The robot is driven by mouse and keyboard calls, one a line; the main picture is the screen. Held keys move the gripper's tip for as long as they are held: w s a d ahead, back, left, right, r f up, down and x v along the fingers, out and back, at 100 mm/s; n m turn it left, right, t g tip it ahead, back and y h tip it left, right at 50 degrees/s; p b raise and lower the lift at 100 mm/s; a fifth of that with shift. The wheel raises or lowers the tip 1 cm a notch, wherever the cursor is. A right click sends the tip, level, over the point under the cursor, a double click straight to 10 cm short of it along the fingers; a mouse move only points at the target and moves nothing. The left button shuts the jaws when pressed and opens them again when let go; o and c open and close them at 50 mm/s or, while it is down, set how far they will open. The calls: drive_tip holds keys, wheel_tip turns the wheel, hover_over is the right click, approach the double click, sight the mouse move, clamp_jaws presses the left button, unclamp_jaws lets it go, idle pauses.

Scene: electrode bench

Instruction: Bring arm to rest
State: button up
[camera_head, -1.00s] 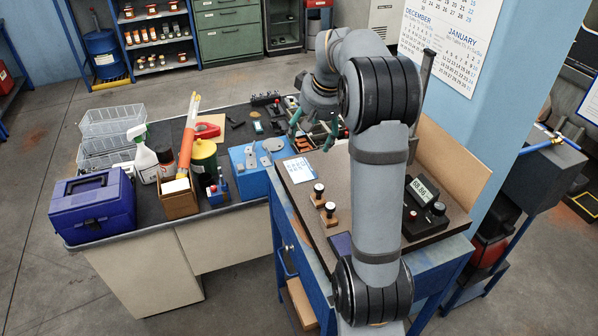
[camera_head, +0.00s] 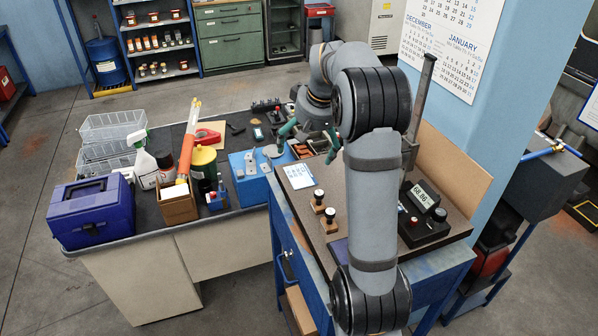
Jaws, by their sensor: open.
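My gripper (camera_head: 309,146) is at the end of my arm, above the back left part of the grey-brown bench top (camera_head: 287,187). Its two green-tipped fingers are spread apart. I see nothing held between them. The bent arm runs up from the front of the bench and hides part of the bench top and of the gripper.
A black meter (camera_head: 424,196) stands right of the arm, by a tall post (camera_head: 421,90). Two small knobbed blocks (camera_head: 330,220) and a white card (camera_head: 298,175) lie left of it.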

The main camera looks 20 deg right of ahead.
drive_tip(key=p+v, duration=0.5)
drive_tip(key=v, duration=0.5)
